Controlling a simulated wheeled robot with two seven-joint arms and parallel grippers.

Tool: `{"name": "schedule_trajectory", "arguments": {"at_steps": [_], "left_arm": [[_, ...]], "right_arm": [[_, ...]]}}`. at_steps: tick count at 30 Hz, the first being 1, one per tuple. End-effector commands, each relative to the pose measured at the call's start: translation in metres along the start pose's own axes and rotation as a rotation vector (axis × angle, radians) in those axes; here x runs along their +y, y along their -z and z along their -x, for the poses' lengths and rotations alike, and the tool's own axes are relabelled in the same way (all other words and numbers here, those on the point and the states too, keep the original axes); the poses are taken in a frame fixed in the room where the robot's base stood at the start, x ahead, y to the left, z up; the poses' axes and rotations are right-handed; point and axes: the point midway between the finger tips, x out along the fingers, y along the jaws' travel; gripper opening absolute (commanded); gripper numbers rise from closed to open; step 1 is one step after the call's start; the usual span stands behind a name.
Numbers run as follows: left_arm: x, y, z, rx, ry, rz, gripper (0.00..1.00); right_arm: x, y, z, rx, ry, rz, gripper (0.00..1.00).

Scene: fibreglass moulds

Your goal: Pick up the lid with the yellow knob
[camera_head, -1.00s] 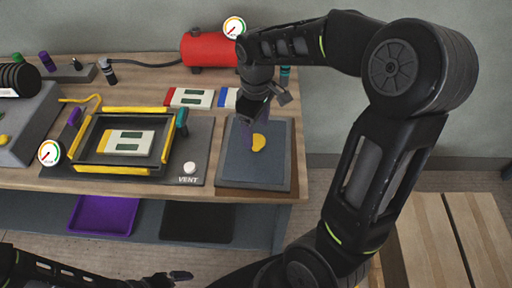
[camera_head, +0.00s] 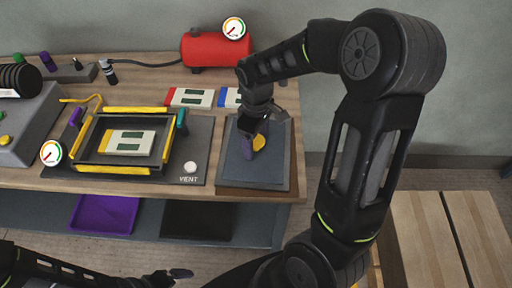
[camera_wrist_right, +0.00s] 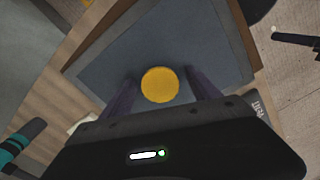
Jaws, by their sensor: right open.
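The lid is a flat dark grey square plate (camera_head: 270,175) at the right end of the wooden bench. Its yellow knob (camera_head: 259,142) stands up from the middle. In the right wrist view the knob (camera_wrist_right: 160,85) appears as a yellow disc between two purple fingers, with a gap on each side. My right gripper (camera_head: 251,143) is open, pointing down at the knob, and holds nothing. I cannot tell the exact height of its fingertips. My left gripper (camera_head: 178,274) is low at the bottom of the head view, away from the bench; its jaws are unclear.
A yellow-edged frame (camera_head: 127,110) with a cream block inside sits left of the lid, near a white VENT button (camera_head: 190,167). A red tank (camera_head: 207,50) stands behind. A purple tray (camera_head: 104,214) and a black tray (camera_head: 198,221) lie on the lower shelf.

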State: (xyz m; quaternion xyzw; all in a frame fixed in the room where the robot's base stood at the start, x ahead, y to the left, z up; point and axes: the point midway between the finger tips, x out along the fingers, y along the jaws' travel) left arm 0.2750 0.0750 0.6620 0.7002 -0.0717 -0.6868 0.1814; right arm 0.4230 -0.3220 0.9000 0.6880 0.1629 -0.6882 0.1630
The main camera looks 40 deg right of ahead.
Motion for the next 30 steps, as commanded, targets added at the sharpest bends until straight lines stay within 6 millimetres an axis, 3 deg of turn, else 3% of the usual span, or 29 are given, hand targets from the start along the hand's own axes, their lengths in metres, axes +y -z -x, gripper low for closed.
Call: {"name": "schedule_trajectory", "arguments": {"at_steps": [11,30], "left_arm": [[0.0001,-0.0001,0.0000,0.000,0.000,0.000,0.98],[0.0001,0.0000,0.0000,0.000,0.000,0.000,0.98]], "right_arm": [[-0.0001,0.0002,0.0004,0.000,0.000,0.000,0.70],[-0.0001,0.0002,0.0005,0.000,0.000,0.000,0.18]]}}
